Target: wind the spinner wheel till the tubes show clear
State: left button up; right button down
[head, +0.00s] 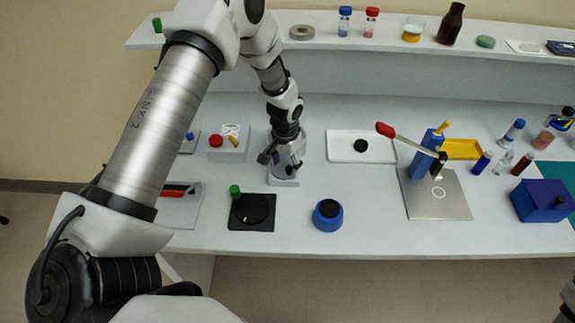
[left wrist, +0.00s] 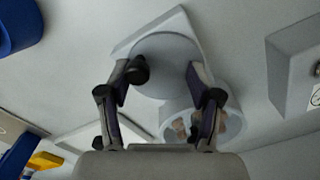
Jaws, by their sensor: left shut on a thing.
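The spinner stands at the table's middle left, its pale base (head: 284,183) showing under my left gripper (head: 285,163). A dark knob (left wrist: 138,70) on the wheel is close to the left finger. Behind the right finger is a round pale cup (left wrist: 234,124) with tubes (left wrist: 180,127) that look brownish and cloudy, partly hidden by the finger. My right gripper is not in view.
A pale box with a red button (head: 216,141) stands just left of the spinner. A black plate with a dial (head: 252,208) and a blue round pot (head: 328,216) lie in front. A white tray (head: 345,148) is to the right. A shelf (head: 335,37) runs behind.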

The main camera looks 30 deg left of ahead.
pick_arm(q)
jog(key=m, duration=0.2)
jog(key=shift+s+a+f+m+b, duration=0.1)
jog(key=shift+s+f+m+b, duration=0.1)
jog(key=shift+f+m+b, duration=0.1)
jog(key=shift+r+m, duration=0.1)
jog(key=shift+m, duration=0.2)
jog(key=shift+w+r, duration=0.1)
